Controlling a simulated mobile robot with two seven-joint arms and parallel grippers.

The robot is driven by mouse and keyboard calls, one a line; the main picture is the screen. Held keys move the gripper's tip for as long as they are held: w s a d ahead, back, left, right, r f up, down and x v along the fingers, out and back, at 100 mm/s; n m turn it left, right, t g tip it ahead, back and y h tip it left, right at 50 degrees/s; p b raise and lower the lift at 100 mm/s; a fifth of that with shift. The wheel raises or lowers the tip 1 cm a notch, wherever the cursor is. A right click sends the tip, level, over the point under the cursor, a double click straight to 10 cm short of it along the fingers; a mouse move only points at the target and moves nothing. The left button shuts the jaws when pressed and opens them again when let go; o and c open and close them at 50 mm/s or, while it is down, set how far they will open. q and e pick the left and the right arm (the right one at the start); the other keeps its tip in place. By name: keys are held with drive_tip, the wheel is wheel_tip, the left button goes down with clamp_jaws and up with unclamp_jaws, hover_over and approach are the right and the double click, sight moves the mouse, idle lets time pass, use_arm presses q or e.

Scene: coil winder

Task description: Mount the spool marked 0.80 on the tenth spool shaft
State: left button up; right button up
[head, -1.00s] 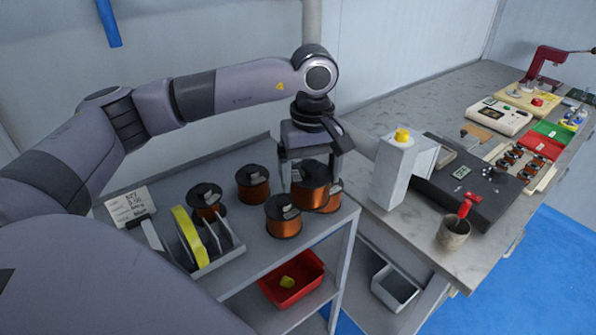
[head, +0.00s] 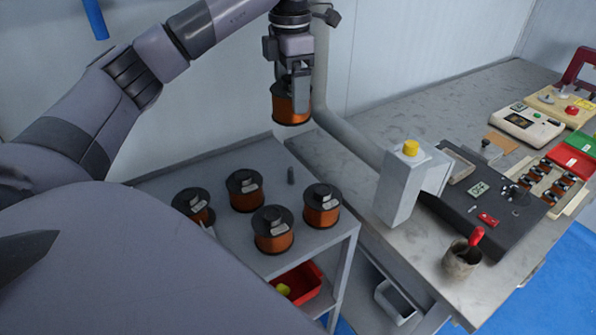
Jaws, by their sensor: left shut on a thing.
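My left gripper (head: 297,100) is shut on a copper-wound spool (head: 289,114) with black flanges. It holds the spool upright in the air above the back of the grey shelf unit, clear of the other spools. The label on the held spool cannot be read. Several more copper spools (head: 323,207) stand on the shelf unit's top (head: 300,240), with tags too small to read. I cannot tell which part is the tenth spool shaft. My right gripper is not in view.
A workbench (head: 370,130) stands at the right with a grey machine head (head: 400,190) and black base (head: 470,210). A cup with a red-handled tool (head: 461,260) stands near its front edge. A red bin (head: 305,285) sits on the lower shelf. My arm hides the shelf's left part.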

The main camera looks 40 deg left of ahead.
use_arm(q)
drive_tip(key=shift+w+a+r+n, duration=0.4)
drive_tip(key=shift+a+r+n, duration=0.2)
drive_tip(key=shift+n, duration=0.5)
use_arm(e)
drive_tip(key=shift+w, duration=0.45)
use_arm(q)
drive_tip(key=b, duration=0.3)
hover_over(291, 168)
wheel_tip(291, 168, down, 7)
drive_tip(key=shift+r, duration=0.1)
wheel_tip(291, 168, down, 8)
drive_tip(key=shift+a+f+p, duration=0.1)
drive_tip(key=shift+f+p, duration=0.05)
drive_tip(key=shift+p, duration=0.45)
wheel_tip(291, 168, down, 4)
drive_tip(key=shift+f+p, duration=0.1)
drive_tip(key=shift+p, duration=0.3)
drive_tip(key=shift+f, duration=0.2)
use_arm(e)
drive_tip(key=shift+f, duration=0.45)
